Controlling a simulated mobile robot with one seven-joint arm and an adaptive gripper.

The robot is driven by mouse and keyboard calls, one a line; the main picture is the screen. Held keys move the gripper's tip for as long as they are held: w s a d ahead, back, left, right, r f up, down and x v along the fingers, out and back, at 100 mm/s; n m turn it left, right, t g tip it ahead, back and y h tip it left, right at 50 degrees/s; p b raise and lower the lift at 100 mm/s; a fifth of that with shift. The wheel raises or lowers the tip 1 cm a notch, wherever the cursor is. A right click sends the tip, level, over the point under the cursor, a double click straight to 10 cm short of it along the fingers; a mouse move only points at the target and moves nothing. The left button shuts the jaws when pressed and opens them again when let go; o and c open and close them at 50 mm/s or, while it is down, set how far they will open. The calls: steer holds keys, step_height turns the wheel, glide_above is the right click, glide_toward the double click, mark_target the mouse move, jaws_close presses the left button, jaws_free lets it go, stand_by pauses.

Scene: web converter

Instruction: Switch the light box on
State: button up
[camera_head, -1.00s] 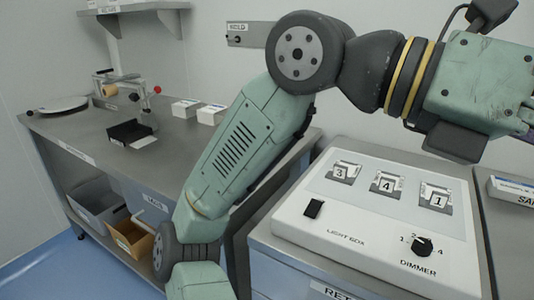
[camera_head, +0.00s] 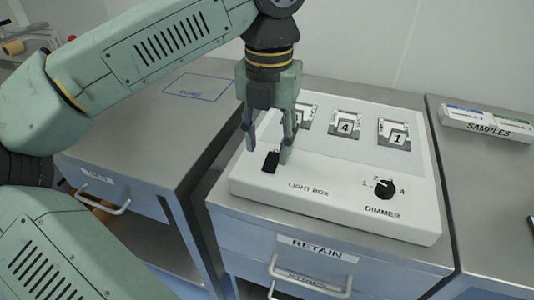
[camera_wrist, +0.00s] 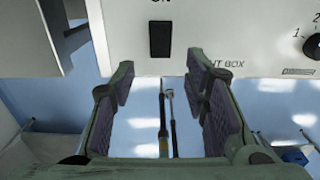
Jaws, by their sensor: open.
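The white light box (camera_head: 330,205) stands on a grey cabinet top. Its black rocker switch (camera_head: 270,161) is at the front left, beside the "LIGHT BOX" label; it also shows in the wrist view (camera_wrist: 160,39) under an "ON" mark. My gripper (camera_head: 268,150) points down over the left part of the box, close to the switch. Its fingers are apart with nothing between them. In the wrist view my gripper (camera_wrist: 165,85) has the switch just beyond its fingertips, roughly between them. I cannot tell whether a finger touches the box.
A black dimmer knob (camera_head: 384,188) sits at the box's front right. Numbered slides, such as slide 4 (camera_head: 345,124), lie along its back. A "SAMPLES" box (camera_head: 487,124) is on the right counter. The left counter (camera_head: 150,137) is mostly clear near the light box.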

mark_target(268, 168)
steer(key=shift+f+p, duration=0.3)
steer(key=shift+f, duration=1.9)
steer(key=shift+c, duration=0.2)
jaws_close()
